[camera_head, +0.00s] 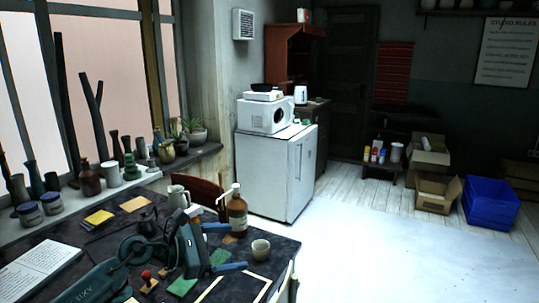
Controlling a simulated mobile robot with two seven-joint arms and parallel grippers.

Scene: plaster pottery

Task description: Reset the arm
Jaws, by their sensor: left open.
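My left arm (95,287) comes in from the lower left over the dark worktable. My left gripper (236,247) is at its end, above the table, with its two blue fingers spread apart and pointing right. Nothing shows between the fingers. A small pale cup (261,249) stands just beyond the fingertips, apart from them as far as I can tell. A brown bottle with a pump top (237,212) stands just behind the upper finger. My right gripper does not show.
On the worktable (290,258) lie an open book (38,268), stamps (147,279) and green pieces (183,286). A pale jug (178,197) stands behind the gripper. Vases line the windowsill.

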